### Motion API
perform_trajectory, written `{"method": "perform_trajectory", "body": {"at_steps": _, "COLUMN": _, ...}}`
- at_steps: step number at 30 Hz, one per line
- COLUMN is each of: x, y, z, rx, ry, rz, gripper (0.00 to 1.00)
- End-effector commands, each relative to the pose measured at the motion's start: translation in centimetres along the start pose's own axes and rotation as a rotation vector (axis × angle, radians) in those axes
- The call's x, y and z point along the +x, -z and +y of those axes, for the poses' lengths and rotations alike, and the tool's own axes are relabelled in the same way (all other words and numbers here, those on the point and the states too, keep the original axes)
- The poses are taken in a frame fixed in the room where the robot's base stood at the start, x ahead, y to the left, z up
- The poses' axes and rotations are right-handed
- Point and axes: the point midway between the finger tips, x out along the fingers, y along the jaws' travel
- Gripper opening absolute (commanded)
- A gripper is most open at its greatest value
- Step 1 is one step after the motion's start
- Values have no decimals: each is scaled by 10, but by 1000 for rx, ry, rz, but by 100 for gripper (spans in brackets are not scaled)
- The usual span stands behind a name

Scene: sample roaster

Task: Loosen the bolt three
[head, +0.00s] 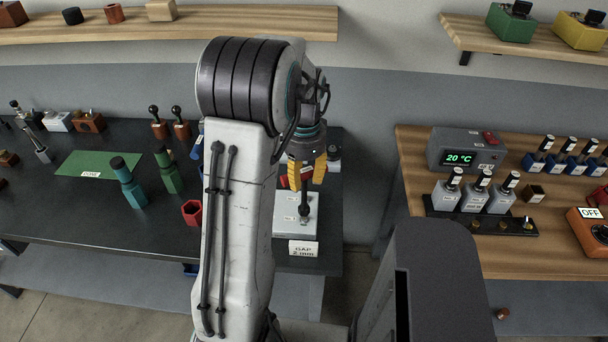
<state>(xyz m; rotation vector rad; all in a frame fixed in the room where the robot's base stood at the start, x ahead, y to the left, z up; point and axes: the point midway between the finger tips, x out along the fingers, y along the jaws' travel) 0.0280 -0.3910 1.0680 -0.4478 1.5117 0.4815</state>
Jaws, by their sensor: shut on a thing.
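My gripper (307,177) points down with yellow fingers over a light grey plate (284,228) at the right end of the dark bench. The fingers are shut on a dark upright piece (304,204), which looks like a bolt or a tool and reaches down to the plate. I cannot tell which bolt number it is. Small labels on the plate are too small to read. A white sign (304,249) reading "GAP 2 mm" stands at the plate's front edge. My arm hides the plate's left side and part of the bench.
A red hexagonal cup (192,212), a teal bottle-like tool (130,185) and a green one (168,172) stand left of my arm. A green mat (88,165) lies further left. The wooden table (530,240) at right holds a 20 °C unit (466,150) and grey canisters.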

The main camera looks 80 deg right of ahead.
Motion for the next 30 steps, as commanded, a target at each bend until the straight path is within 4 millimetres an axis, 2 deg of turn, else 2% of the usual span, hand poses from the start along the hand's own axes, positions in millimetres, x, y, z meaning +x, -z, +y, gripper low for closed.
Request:
{"method": "perform_trajectory", "body": {"at_steps": 5, "x": -1, "y": 0, "z": 0, "rx": 18, "ry": 1, "rz": 1, "gripper": 2}}
{"method": "perform_trajectory", "body": {"at_steps": 24, "x": -1, "y": -2, "z": -3, "rx": 444, "ry": 2, "rz": 1, "gripper": 2}}
{"method": "perform_trajectory", "body": {"at_steps": 30, "x": -1, "y": -3, "z": -4, "rx": 524, "ry": 3, "rz": 1, "gripper": 2}}
